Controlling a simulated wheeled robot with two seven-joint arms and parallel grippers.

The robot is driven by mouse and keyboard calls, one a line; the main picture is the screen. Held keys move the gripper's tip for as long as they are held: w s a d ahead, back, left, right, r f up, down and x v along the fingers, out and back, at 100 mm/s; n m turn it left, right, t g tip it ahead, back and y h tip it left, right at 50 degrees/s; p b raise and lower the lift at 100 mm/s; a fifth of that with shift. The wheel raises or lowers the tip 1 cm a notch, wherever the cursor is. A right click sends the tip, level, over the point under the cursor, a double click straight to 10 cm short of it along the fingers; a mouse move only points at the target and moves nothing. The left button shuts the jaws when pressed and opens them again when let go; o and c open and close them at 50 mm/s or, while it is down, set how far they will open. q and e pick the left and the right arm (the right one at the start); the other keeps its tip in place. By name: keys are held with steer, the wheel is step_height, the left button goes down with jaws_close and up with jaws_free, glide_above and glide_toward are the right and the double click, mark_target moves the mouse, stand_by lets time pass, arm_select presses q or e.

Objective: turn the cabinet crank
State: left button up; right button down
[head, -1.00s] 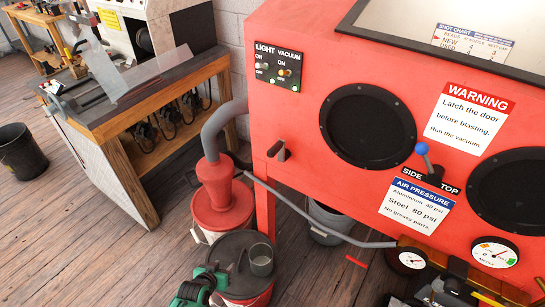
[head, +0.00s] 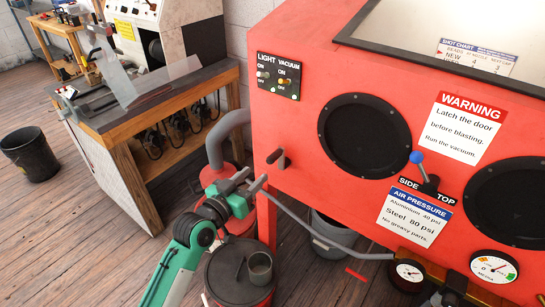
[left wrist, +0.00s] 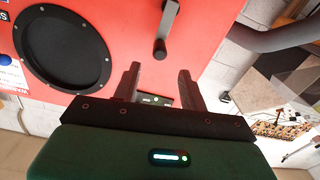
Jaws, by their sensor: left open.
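The cabinet crank (head: 277,158) is a small dark grey handle on the red cabinet's front, near its left edge and below the light and vacuum switches. My left gripper (head: 251,182), on a green arm, is just below and left of the crank, apart from it. In the left wrist view the crank (left wrist: 160,46) stands out from the red panel, beyond and between my two spread dark fingers (left wrist: 160,80). The left gripper is open with nothing between its fingertips. My right gripper does not show clearly in any view.
The red cabinet (head: 300,110) has round black glove ports (head: 364,135) and a blue-knobbed lever (head: 417,158). A red-based dust collector and grey hose (head: 228,130) stand behind my left arm. A dark-topped drum (head: 225,275) is below. A workbench (head: 120,125) stands at left.

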mark_target(268, 162)
arm_select(q)
steer(key=p+x, duration=0.1)
steer(key=x, duration=0.7)
steer(key=shift+w+d, duration=0.25)
steer(key=shift+w, duration=0.1)
steer(key=shift+w+d, duration=0.25)
steer(key=shift+w, duration=0.1)
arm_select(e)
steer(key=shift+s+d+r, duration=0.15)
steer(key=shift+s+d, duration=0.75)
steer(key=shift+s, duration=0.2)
arm_select(q)
steer(key=shift+f, duration=0.1)
jaws_close()
steer(key=shift+a, duration=0.1)
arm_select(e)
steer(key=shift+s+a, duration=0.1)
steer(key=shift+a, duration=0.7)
